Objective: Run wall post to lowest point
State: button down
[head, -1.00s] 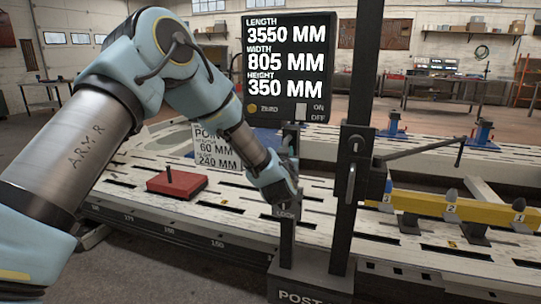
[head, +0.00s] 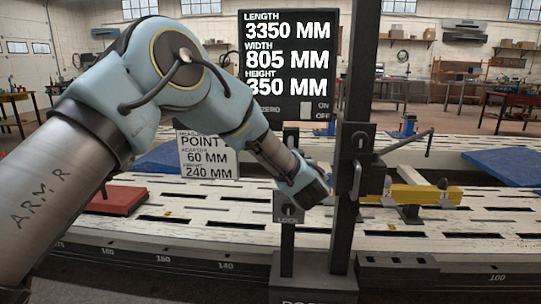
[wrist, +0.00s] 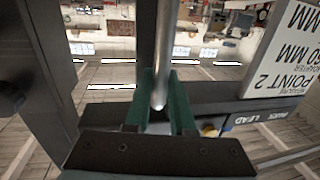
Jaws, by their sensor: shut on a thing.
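The black wall post (head: 350,150) stands upright at the near edge of the slotted bench (head: 190,215), with a foot block marked POST (head: 310,288). Its display (head: 290,65) reads length 3350, width 805, height 350 MM. My gripper (head: 318,200) is at a thinner upright beside the post, just above a LOCK label (head: 290,216); its fingertips are hard to see there. In the wrist view its green fingers (wrist: 162,105) are shut on a shiny metal bar (wrist: 165,60). A card (head: 208,155) reads POINT, 60 MM and height 240 MM.
A crank arm (head: 405,142) sticks out right from the post. A red block (head: 112,202) sits at left. Scale numbers run along the bench's near edge.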

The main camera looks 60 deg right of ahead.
jog(key=s+d, duration=0.6)
jog(key=s, duration=0.4)
jog(key=shift+s, duration=0.2)
jog(key=shift+r, duration=0.1)
jog(key=c, duration=0.8)
grip_release()
jog(key=shift+o, duration=0.2)
jog(key=shift+s+a, duration=0.1)
jog(key=shift+s, duration=0.05)
jog(key=b+v, duration=0.1)
jog(key=v, duration=0.9)
jog(key=shift+a+b, duration=0.2)
jog(key=shift+b, duration=0.1)
jog(key=shift+s, duration=0.15)
